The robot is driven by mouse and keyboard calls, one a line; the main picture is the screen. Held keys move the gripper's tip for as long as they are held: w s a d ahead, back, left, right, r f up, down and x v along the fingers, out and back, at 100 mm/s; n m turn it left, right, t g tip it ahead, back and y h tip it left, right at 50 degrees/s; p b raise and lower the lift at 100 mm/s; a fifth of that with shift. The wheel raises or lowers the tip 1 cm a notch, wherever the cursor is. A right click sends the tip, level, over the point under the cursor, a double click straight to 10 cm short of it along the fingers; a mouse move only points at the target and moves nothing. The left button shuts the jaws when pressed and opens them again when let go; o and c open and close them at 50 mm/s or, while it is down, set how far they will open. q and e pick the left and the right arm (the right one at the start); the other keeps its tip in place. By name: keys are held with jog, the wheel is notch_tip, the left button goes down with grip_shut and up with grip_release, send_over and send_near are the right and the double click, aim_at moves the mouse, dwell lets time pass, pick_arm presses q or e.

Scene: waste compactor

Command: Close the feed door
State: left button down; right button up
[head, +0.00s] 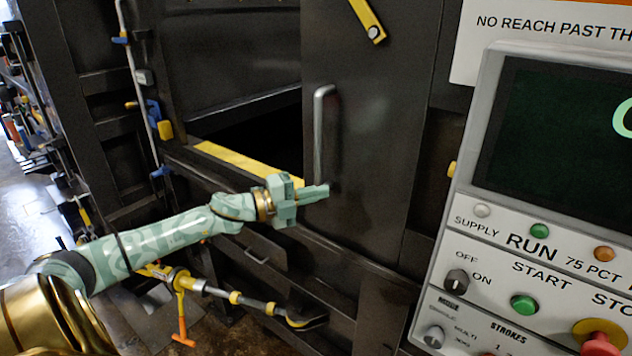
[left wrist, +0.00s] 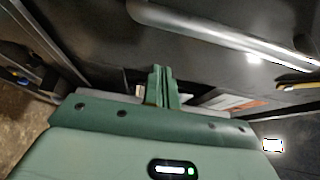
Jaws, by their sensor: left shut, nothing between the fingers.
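The feed door (head: 373,120) is a dark grey panel standing at the right part of the dark opening in the head view. The opening (head: 255,133) shows to its left, so the door does not cover it. A silver vertical handle (head: 320,135) is fixed near the door's left edge; it also crosses the top of the left wrist view (left wrist: 215,32). My left gripper (head: 326,192) is shut and empty, its fingertips by the lower end of the handle. I cannot tell whether they touch it or the door. My right gripper is not in view.
A control panel (head: 480,207) with a screen and buttons fills the right side. A yellow strip (head: 240,160) marks the opening's lower edge. A yellow bar (head: 366,18) sits at the door's top.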

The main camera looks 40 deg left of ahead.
aim_at(315, 183)
pick_arm(q)
jog(key=w+a, duration=0.1)
jog(key=w+p, duration=0.1)
jog(key=shift+w+a+r, duration=0.15)
jog(key=shift+w+a, duration=0.2)
jog(key=shift+a, duration=0.45)
jog(key=shift+d, duration=0.1)
